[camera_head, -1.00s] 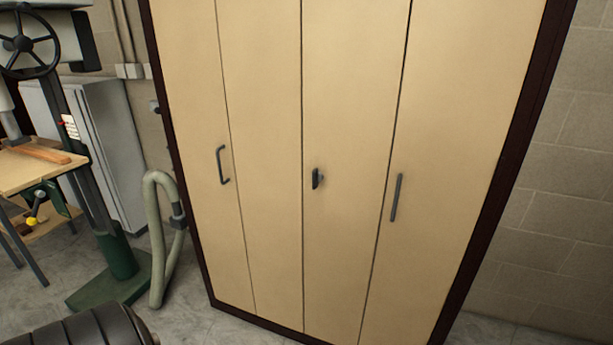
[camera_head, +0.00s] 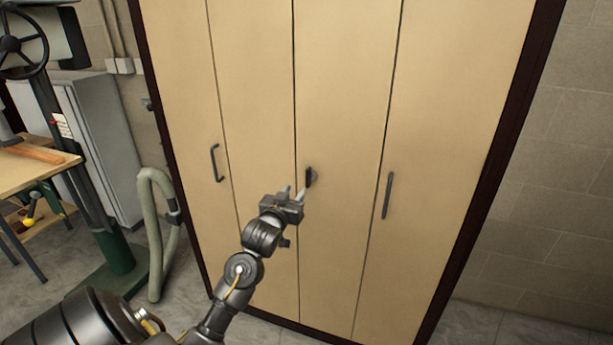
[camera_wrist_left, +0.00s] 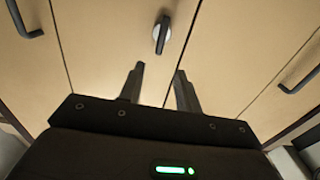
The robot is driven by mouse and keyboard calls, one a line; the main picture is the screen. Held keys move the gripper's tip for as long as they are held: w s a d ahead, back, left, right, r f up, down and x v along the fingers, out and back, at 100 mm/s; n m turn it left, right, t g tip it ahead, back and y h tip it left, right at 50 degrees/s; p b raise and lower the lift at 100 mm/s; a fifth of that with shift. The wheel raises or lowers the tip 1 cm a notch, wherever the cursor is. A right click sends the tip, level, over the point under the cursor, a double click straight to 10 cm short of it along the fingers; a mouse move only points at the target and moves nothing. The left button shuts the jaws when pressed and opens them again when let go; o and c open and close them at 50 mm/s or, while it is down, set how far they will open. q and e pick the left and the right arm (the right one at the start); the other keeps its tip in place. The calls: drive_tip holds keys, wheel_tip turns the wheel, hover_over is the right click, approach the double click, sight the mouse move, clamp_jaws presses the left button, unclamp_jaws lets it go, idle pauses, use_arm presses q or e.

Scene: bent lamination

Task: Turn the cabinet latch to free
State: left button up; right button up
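The cabinet (camera_head: 340,100) is a tall light-wood unit with several door panels and a dark frame. Its latch (camera_head: 310,178) is a small dark knob near the middle seam, with its grip standing about upright. In the left wrist view the latch (camera_wrist_left: 161,35) is a dark bar on a round silver base, slightly tilted. My left gripper (camera_head: 294,191) is just below and left of the latch. In the wrist view its fingers (camera_wrist_left: 158,82) are apart and empty, with the latch beyond their tips, apparently not touching. My right gripper is not in view.
Bar handles stand on the cabinet's left (camera_head: 216,163) and right (camera_head: 387,195) panels. A pale hose (camera_head: 155,235) and a green-based machine (camera_head: 115,265) stand left of the cabinet. A block wall (camera_head: 540,200) is at right.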

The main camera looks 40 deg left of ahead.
sight(307, 175)
use_arm(q)
drive_tip(key=p+x, duration=0.2)
drive_tip(key=x, duration=0.8)
drive_tip(key=shift+w+a+f, duration=0.1)
drive_tip(key=shift+w+a, duration=0.1)
drive_tip(key=shift+w, duration=0.15)
clamp_jaws()
